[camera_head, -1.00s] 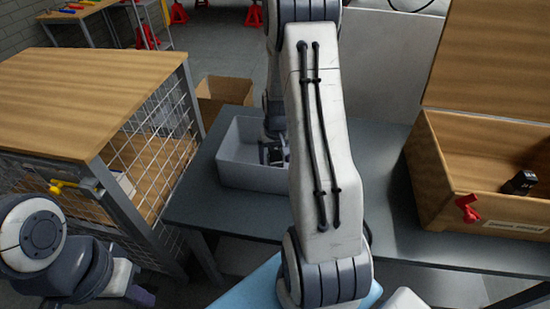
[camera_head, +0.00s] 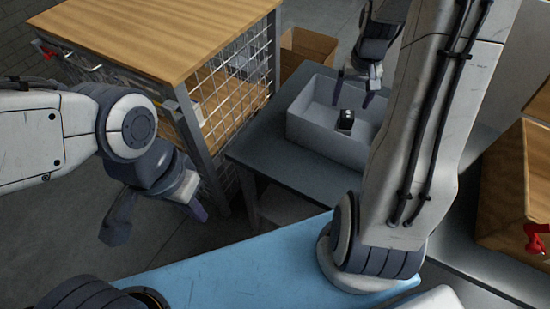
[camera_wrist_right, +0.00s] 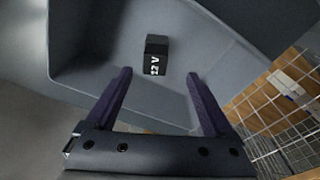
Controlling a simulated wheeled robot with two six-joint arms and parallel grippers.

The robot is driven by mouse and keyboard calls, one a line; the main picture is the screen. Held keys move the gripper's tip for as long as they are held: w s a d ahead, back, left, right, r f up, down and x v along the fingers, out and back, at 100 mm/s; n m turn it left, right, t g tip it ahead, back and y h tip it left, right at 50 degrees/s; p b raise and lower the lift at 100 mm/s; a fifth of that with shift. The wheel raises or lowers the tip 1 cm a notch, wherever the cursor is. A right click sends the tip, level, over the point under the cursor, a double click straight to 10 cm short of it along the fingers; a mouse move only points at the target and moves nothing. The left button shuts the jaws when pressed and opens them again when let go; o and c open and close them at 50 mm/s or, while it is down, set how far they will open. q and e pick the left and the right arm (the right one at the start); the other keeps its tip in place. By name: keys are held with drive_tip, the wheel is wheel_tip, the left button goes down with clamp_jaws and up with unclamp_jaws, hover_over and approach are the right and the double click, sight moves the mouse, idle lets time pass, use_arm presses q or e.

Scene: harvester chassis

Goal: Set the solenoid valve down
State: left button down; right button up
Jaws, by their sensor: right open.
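The solenoid valve, a small black block (camera_head: 345,121), lies in the grey bin (camera_head: 300,128) on the bench. In the right wrist view the black block (camera_wrist_right: 156,52) shows white "12 V" lettering and rests on the bin floor. My right gripper (camera_head: 354,97) is open above the bin, with its fingers apart from the block. In the right wrist view the open fingers (camera_wrist_right: 159,76) point toward the block, with nothing between them. My left gripper (camera_head: 156,222) is open and empty at the left, away from the bin.
A wood-topped cage with mesh sides (camera_head: 160,35) stands left of the bin. A cardboard box (camera_head: 308,46) is behind it. A wooden crate with a red clamp (camera_head: 537,238) is at the right edge. The dark bench top (camera_head: 290,165) is clear before the bin.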

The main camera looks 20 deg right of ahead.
drive_tip(key=s+a+r+n+y, duration=0.1)
drive_tip(key=s+a+r+n, duration=0.15)
drive_tip(key=a, duration=0.85)
drive_tip(key=s+a+r+n, duration=0.1)
drive_tip(key=a+r+n, duration=0.15)
drive_tip(key=a, duration=0.75)
drive_tip(key=s+a+n, duration=0.3)
drive_tip(key=s+a, duration=0.2)
drive_tip(key=s, duration=0.3)
drive_tip(key=s+a+n+g, duration=0.1)
drive_tip(key=s+a+n, duration=0.3)
drive_tip(key=s, duration=0.5)
drive_tip(key=a+r, duration=0.1)
drive_tip(key=a, duration=0.1)
drive_tip(key=shift+a+n+y, duration=0.3)
